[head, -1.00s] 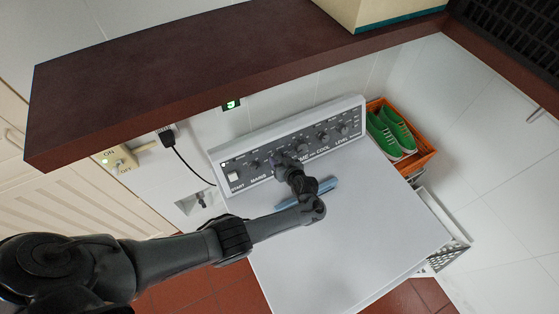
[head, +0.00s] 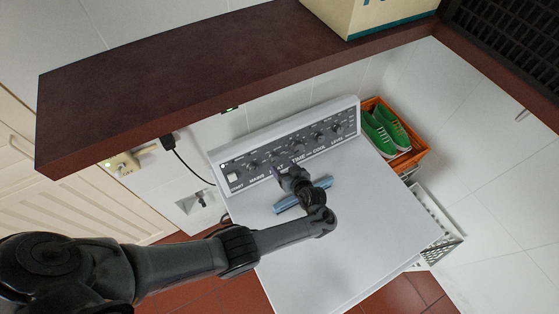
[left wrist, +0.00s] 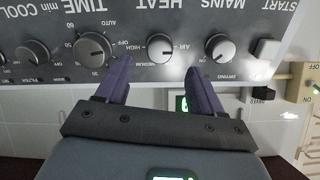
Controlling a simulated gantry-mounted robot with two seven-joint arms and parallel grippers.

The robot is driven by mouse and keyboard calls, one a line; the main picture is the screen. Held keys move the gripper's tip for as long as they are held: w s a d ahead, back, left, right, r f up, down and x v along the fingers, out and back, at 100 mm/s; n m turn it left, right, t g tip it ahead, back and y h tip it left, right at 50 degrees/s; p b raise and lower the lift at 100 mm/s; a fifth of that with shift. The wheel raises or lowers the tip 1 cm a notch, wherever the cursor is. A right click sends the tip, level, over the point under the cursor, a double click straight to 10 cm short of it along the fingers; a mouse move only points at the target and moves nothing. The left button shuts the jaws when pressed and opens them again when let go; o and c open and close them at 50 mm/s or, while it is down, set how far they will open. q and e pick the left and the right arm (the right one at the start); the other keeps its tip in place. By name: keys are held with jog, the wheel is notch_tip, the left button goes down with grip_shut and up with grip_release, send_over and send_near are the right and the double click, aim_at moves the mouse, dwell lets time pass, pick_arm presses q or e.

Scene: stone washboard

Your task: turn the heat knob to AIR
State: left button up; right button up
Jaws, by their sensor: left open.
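The heat knob (left wrist: 161,46) is a round grey knob under the HEAT label, with AIR and MEDIUM marks beside it; the left wrist view shows it upside down. Its exact pointer setting is too small to read surely. It also shows small on the control panel (head: 275,157) in the head view. My left gripper (left wrist: 157,68) is open and empty, its two purple-grey fingers pointing at the panel, one on each side of the heat knob's line. The fingertips appear short of the knob, apart from it. In the head view the left gripper (head: 284,172) is just in front of the panel. My right gripper is not in view.
The mains knob (left wrist: 220,47) and the larger time knob (left wrist: 93,47) flank the heat knob closely. A dark shelf (head: 180,85) overhangs behind. An orange crate (head: 420,143) with green shoes stands right.

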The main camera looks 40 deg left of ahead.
pick_arm(q)
jog(key=shift+p+v, duration=0.6)
jog(key=shift+v, duration=1.55)
